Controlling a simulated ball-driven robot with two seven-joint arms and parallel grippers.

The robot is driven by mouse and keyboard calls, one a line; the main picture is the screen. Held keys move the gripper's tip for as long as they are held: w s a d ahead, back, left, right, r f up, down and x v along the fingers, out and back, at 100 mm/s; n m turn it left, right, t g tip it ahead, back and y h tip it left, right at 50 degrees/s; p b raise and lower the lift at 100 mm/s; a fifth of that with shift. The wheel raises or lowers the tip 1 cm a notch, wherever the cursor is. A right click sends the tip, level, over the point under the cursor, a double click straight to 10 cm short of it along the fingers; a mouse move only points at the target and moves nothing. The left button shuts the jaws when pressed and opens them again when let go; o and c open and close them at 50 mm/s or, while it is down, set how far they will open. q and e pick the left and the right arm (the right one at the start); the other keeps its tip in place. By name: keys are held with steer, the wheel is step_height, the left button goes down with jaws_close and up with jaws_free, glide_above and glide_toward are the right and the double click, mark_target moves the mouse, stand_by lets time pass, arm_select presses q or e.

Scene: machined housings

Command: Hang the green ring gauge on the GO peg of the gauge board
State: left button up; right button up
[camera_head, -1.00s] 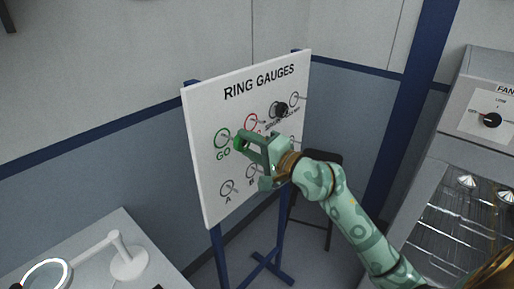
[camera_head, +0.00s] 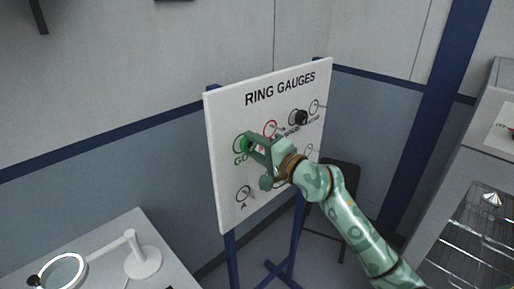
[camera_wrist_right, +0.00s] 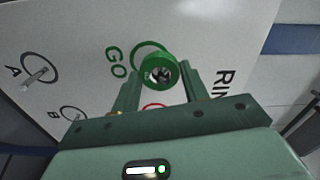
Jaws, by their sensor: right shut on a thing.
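The green ring gauge (camera_wrist_right: 159,72) is between the fingertips of my right gripper (camera_wrist_right: 160,82), which is shut on it. In the head view the ring (camera_head: 245,144) is a small green shape in front of the printed green GO circle (camera_head: 237,146) on the white gauge board (camera_head: 226,190). In the wrist view the GO circle (camera_wrist_right: 150,48) shows just behind the ring, and something metallic shows through the ring's hole. I cannot tell whether that is the GO peg, or whether the ring is around it. My left gripper is not in view.
A black round piece (camera_head: 300,118) is at the board's upper right. Other pegs sit in printed circles, such as A (camera_head: 244,194). A ring-shaped lamp (camera_head: 62,271) stands lower left. A wire-shelved cabinet (camera_head: 470,235) is at the right.

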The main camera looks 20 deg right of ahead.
stand_by(0.3)
steer(key=o, duration=1.1)
steer(key=shift+o, duration=0.2)
steer(key=b+v, duration=0.3)
steer(key=v, duration=1.3)
steer(key=shift+s, duration=0.2)
